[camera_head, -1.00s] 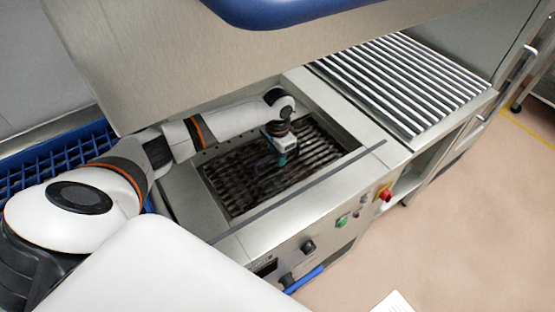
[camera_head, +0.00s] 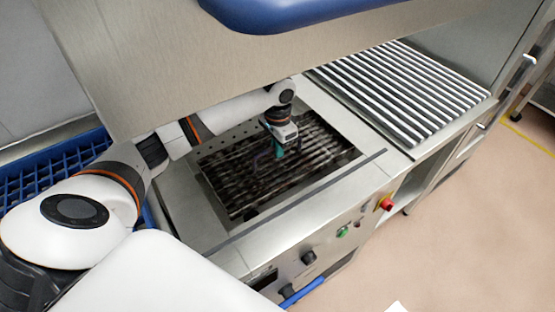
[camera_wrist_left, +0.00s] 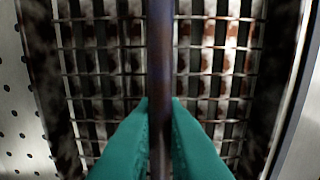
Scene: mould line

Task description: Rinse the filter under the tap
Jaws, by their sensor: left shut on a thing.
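The filter (camera_head: 300,176) is a dark, brown-stained metal grid lying level in the opening of a steel basin. It also fills much of the left wrist view (camera_wrist_left: 215,60). My left gripper (camera_head: 278,151) is over the middle of the grid, pointing down. Its green fingers (camera_wrist_left: 160,108) are shut on a dark upright-running bar (camera_wrist_left: 160,45) in the wrist view, which looks like the filter's handle. How the bar joins the grid is hidden. No tap shows. My right gripper is not in view.
The basin's steel rim (camera_head: 205,222) surrounds the filter closely. A slatted rack (camera_head: 405,85) lies to the right. A large steel hood (camera_head: 170,60) with a blue edge (camera_head: 300,15) overhangs the back. Blue crates (camera_head: 50,168) stand left. Knobs and a red button (camera_head: 386,204) are on the front.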

